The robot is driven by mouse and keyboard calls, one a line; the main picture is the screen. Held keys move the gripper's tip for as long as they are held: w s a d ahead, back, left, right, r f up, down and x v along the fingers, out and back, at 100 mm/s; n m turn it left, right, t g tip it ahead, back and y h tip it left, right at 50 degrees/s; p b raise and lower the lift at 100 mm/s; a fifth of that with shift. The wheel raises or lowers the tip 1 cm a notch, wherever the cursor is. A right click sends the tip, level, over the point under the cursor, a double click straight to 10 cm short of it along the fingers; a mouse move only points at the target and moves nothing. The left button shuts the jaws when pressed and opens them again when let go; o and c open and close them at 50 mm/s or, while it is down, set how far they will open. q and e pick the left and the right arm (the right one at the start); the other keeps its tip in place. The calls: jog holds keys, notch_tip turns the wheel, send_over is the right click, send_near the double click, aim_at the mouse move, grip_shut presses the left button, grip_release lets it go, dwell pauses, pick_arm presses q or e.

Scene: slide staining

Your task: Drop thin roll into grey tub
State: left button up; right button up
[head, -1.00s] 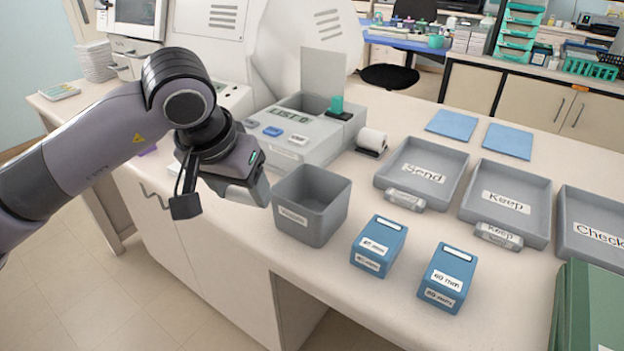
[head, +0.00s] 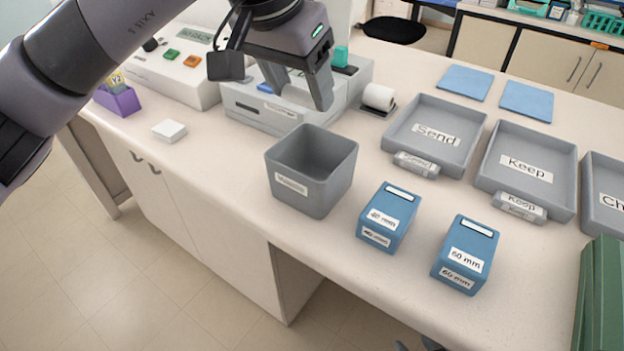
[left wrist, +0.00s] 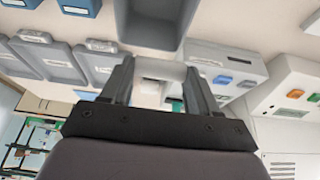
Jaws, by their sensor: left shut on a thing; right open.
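The grey tub (head: 311,190), open and labelled, stands near the counter's front edge. It also shows at the top of the left wrist view (left wrist: 157,30). My left gripper (head: 300,98) is above the counter, behind and over the tub's far side, not inside it. It is shut on a small white piece, seemingly the thin roll (left wrist: 160,70), between the fingers in the left wrist view; the fingers largely hide it in the head view. Small dark tips at the bottom edge of the head view seem to be my right gripper (head: 418,346), apart and mostly cut off.
Another white roll (head: 378,96) sits on a dark stand behind the tub. Two blue boxes (head: 387,218) (head: 466,256) stand to the tub's right. Grey trays, Send (head: 470,120) and Keep (head: 560,160), lie beyond. A grey machine (head: 265,117) is behind the tub.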

pick_arm(q)
jog(key=shift+f+b, duration=0.3)
jog(key=shift+f, duration=0.5)
pick_arm(e)
jog(key=shift+f, duration=0.65)
pick_arm(q)
jog(key=o, duration=1.1)
jog(key=shift+r, duration=0.1)
jog(key=v, duration=0.7)
pick_arm(e)
jog(key=shift+f, duration=0.15)
pick_arm(q)
jog(key=shift+s, duration=0.15)
